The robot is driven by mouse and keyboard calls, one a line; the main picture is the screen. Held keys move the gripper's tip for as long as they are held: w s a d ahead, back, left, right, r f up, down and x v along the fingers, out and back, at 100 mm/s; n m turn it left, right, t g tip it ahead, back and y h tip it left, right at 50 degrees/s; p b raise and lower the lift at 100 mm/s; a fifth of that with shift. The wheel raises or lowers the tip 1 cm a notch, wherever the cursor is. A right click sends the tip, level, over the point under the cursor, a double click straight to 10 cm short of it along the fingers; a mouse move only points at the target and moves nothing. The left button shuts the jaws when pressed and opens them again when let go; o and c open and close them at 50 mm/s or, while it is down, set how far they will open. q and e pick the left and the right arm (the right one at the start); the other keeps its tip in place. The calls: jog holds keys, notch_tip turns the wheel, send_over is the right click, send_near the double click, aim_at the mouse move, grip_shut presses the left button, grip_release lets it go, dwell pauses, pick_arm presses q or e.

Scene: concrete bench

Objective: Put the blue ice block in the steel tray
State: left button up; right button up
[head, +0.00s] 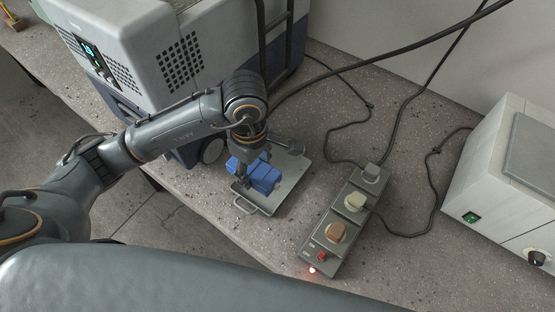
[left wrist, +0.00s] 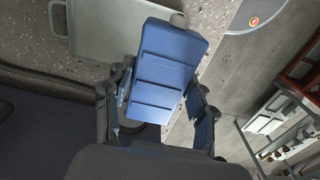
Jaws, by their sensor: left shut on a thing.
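The blue ice block (head: 263,178) is held in my left gripper (head: 246,176), which is shut on it. In the head view the block overlaps the left part of the steel tray (head: 289,185), a shallow tray with a wire handle at its near end. In the left wrist view the block (left wrist: 165,68) sits between the two fingers (left wrist: 160,107), tilted, with the tray (left wrist: 103,35) beyond it at upper left. The block hides part of the tray; its height above the tray floor is hard to tell. My right gripper is not in view.
A power strip (head: 322,252) with several plugs and a red switch lies right of the tray. Black cables run behind it. A large grey and white machine (head: 165,50) stands behind at left, a white box (head: 500,170) at right. Bare bench lies in front of the tray.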

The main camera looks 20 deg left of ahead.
pick_arm(q)
jog(key=w+f, duration=0.2)
jog(key=w, duration=0.1)
jog(key=w+d+f, duration=0.1)
jog(key=w+f, duration=0.1)
jog(key=w+d+f+p, duration=0.1)
jog(key=w+f, duration=0.1)
jog(key=w, duration=0.1)
jog(key=shift+w+d+f, duration=0.2)
jog(key=shift+w+f, duration=0.1)
jog(key=shift+f, duration=0.1)
jog(key=shift+w+f, duration=0.4)
jog(key=shift+f, duration=0.05)
notch_tip(320, 180, down, 3)
jog(key=shift+w+d+r+p, duration=0.1)
jog(key=shift+w+d+p, duration=0.05)
jog(key=shift+p, duration=0.3)
jog(key=shift+f, duration=0.35)
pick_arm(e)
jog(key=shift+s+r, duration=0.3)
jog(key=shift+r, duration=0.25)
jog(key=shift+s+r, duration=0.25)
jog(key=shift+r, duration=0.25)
